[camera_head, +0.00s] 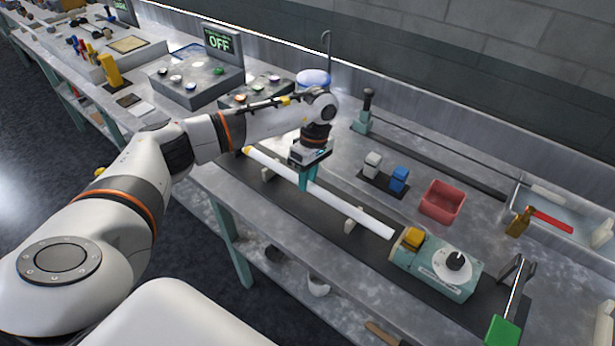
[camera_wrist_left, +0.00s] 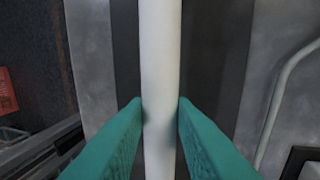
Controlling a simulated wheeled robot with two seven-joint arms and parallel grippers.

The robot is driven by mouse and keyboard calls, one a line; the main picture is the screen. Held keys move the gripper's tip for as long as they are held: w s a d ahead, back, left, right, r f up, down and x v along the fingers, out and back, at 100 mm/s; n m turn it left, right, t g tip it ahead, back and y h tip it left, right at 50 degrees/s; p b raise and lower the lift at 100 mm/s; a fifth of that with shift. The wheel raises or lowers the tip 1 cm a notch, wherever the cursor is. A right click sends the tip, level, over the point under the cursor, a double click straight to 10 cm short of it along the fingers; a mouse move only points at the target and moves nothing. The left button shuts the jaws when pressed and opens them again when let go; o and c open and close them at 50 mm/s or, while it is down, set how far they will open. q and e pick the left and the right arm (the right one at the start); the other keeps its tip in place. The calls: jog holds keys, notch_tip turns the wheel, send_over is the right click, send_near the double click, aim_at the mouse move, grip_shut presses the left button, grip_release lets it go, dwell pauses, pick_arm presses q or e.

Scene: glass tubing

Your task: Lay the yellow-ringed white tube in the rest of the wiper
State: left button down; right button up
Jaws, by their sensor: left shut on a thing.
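The white tube (camera_head: 352,208) lies lengthwise along the dark strip on the bench. A yellow patch, likely its ring, shows at its far left end (camera_head: 247,150). My left gripper (camera_head: 306,186) is shut on the tube near its middle, from above. In the left wrist view the teal fingers (camera_wrist_left: 160,115) stand on both sides of the tube (camera_wrist_left: 160,55). Two pale supports stand along the tube, one near its left part (camera_head: 267,174) and one near its right part (camera_head: 352,218); whether it touches them I cannot tell. My right gripper is out of view.
A teal unit (camera_head: 432,277) with a yellow block and a dial stands just past the tube's right end. A red bin (camera_head: 442,200), a blue block (camera_head: 399,179) and a white block (camera_head: 373,163) stand behind. A metal tray (camera_head: 560,225) lies at right.

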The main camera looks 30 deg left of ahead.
pick_arm(q)
jog(key=c, duration=1.7)
grip_release()
jog(key=shift+f, duration=0.15)
jog(key=o, duration=0.5)
jog(key=shift+c, duration=0.2)
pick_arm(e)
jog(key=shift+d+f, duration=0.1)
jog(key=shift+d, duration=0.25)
pick_arm(q)
jog(key=shift+r+p, duration=0.35)
jog(key=shift+r, duration=0.05)
jog(key=b+v, duration=0.3)
jog(key=v, duration=0.9)
jog(key=shift+r, duration=0.2)
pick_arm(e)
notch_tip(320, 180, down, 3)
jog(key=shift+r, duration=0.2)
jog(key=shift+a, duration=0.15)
pick_arm(q)
jog(key=shift+s+f, duration=0.1)
jog(key=shift+s, duration=0.05)
